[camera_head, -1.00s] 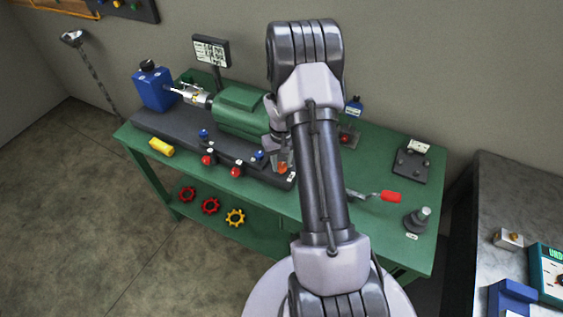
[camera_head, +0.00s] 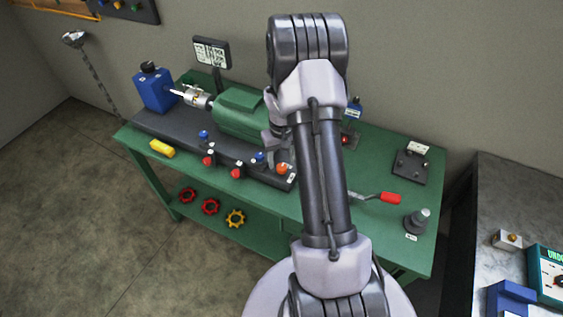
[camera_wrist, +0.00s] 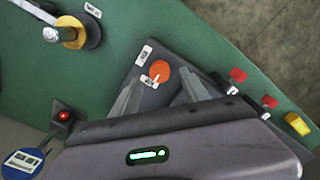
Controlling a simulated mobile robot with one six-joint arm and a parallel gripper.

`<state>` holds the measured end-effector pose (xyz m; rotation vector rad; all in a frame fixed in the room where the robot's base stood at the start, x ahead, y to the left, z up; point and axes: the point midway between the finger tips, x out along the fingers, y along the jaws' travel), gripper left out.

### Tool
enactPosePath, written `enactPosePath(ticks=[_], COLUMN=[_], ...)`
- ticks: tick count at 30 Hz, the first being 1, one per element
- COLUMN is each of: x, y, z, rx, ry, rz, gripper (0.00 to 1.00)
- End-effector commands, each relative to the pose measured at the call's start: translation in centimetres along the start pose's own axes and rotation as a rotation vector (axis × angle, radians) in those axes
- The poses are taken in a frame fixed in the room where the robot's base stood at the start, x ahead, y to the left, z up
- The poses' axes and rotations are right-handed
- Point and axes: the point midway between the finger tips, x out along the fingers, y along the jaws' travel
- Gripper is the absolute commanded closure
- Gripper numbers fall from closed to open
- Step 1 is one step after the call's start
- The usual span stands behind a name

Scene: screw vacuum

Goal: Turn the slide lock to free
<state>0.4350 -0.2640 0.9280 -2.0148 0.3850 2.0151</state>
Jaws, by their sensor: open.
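An orange round knob (camera_wrist: 160,71) with a white pointer mark sits near the end of a dark base plate on the green bench, with small labels beside it. I take it to be the slide lock, but the label text is too small to read. It also shows in the head view as an orange knob (camera_head: 282,168) at the right end of the dark base (camera_head: 160,126). My gripper (camera_wrist: 161,82) is open, its two fingers on either side of the knob in the wrist view. They look apart from it. In the head view my arm hides part of the gripper.
Red knobs (camera_head: 236,173) and blue knobs (camera_head: 204,134) line the dark base. A green motor body (camera_head: 240,112) stands behind them. A yellow block (camera_head: 162,148) lies at the left.

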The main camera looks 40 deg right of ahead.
Motion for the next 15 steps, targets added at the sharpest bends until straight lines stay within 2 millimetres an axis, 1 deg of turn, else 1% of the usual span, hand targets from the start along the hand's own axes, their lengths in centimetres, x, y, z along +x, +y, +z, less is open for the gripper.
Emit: enactPosePath(ticks=[1, 2, 3, 5, 6, 9, 12, 15], x=[-2.0, -3.0, -4.4, -6.5, -7.8, -10.8, -12.9, -14.2], y=[0.0, 0.0, 0.0, 0.0, 0.0, 0.0, 0.0, 0.0], z=[-0.1, -0.1, -0.1, -0.1, -0.1, -0.1, 0.0, 0.0], rx=[0.0, -0.001, -0.001, 0.0, 0.0, 0.0, 0.0, -0.001], ry=[0.004, 0.004, 0.005, 0.005, 0.005, 0.004, 0.001, 0.001], rz=[0.001, 0.001, 0.001, 0.001, 0.001, 0.001, 0.0, 0.0], gripper=[0.47, 0.47, 0.47, 0.47, 0.47, 0.47, 0.47, 0.47])
